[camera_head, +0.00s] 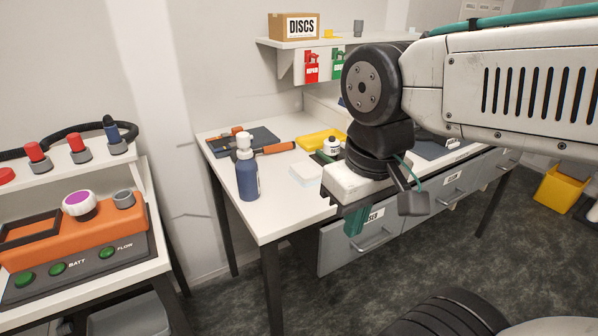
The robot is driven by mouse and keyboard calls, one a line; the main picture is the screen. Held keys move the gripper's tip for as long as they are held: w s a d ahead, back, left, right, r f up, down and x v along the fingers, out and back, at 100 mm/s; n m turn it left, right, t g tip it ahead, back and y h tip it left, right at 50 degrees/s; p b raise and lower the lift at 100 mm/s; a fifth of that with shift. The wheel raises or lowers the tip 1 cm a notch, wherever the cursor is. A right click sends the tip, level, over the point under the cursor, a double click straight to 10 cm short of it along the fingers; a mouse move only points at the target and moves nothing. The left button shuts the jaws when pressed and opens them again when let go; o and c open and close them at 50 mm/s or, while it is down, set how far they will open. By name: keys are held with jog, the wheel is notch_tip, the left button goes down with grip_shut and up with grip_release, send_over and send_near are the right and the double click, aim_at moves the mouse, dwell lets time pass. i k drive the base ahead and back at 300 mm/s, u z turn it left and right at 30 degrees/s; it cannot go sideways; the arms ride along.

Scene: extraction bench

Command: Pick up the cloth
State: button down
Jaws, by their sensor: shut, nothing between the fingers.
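A pale blue-white, flat folded piece that looks like the cloth (306,175) lies on the white bench top, right of a dark blue spray bottle. Its right side is close to or partly behind my gripper in this view. My gripper (355,222) points down at the bench's front edge, to the right of the cloth and apart from it in the picture. Its teal fingers look shut and empty. My wrist and arm hide part of the bench behind them.
The spray bottle (247,172) stands near the bench's left front. A dark case (256,136), an orange-handled tool (278,148), a small white bottle (331,146) and a yellow item (318,138) lie behind the cloth. Drawers (365,240) are below. An orange panel (90,232) stands left.

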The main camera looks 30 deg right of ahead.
aim_at(305, 174)
jog(key=z, duration=0.95)
jog(key=k, duration=0.4)
jog(key=u, duration=0.7)
jog(key=i, duration=1)
jog(key=u, duration=0.7)
